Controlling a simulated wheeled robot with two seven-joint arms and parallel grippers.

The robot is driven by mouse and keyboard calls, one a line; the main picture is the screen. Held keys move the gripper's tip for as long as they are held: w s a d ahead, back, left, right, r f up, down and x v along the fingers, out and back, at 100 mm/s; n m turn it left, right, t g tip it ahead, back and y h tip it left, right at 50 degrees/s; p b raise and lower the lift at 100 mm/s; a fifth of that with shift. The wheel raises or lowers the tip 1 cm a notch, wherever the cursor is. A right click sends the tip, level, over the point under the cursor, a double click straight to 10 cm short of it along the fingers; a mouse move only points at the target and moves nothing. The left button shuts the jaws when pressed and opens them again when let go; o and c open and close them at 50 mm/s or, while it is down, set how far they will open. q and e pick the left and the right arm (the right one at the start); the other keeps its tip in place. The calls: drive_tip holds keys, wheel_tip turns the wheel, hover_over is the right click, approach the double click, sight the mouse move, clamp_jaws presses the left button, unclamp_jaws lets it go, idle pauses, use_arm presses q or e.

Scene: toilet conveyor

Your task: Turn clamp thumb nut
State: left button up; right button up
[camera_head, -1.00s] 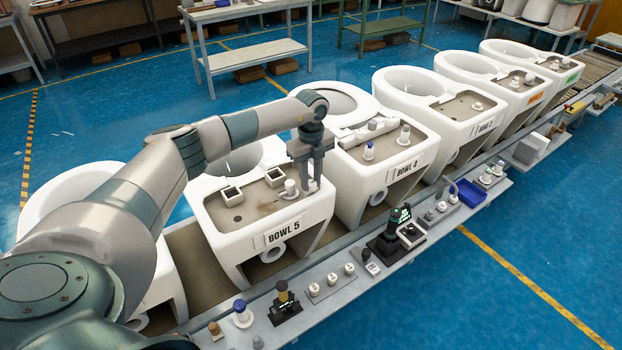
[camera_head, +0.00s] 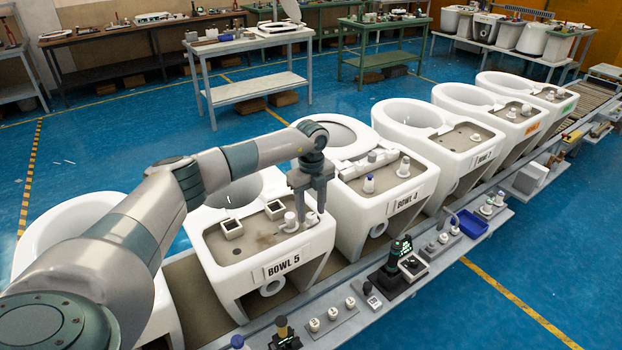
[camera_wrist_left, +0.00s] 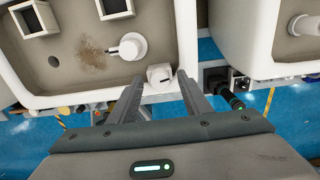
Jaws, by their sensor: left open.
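The thumb nut appears as a small white block-like knob (camera_wrist_left: 160,76) at the front edge of the BOWL 5 deck. In the head view this knob (camera_head: 311,219) is partly hidden by my left gripper (camera_head: 311,212). In the left wrist view my left gripper (camera_wrist_left: 161,80) is open, with one finger on each side of the knob. I cannot tell whether either finger touches it. A white round fitting with a short side stub (camera_wrist_left: 131,47) stands left of the knob. My right gripper is not in view.
The BOWL 5 deck (camera_head: 262,244) also carries two square sockets (camera_head: 231,228) and a brown stain. The BOWL 4 unit (camera_head: 405,196) stands close on the right. A grey ledge with knobs and a black joystick unit (camera_head: 397,262) runs along the front.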

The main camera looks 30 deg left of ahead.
sight(311, 215)
use_arm(q)
wheel_tip(311, 215, up, 17)
drive_tip(key=b, duration=0.5)
drive_tip(key=shift+f, duration=0.15)
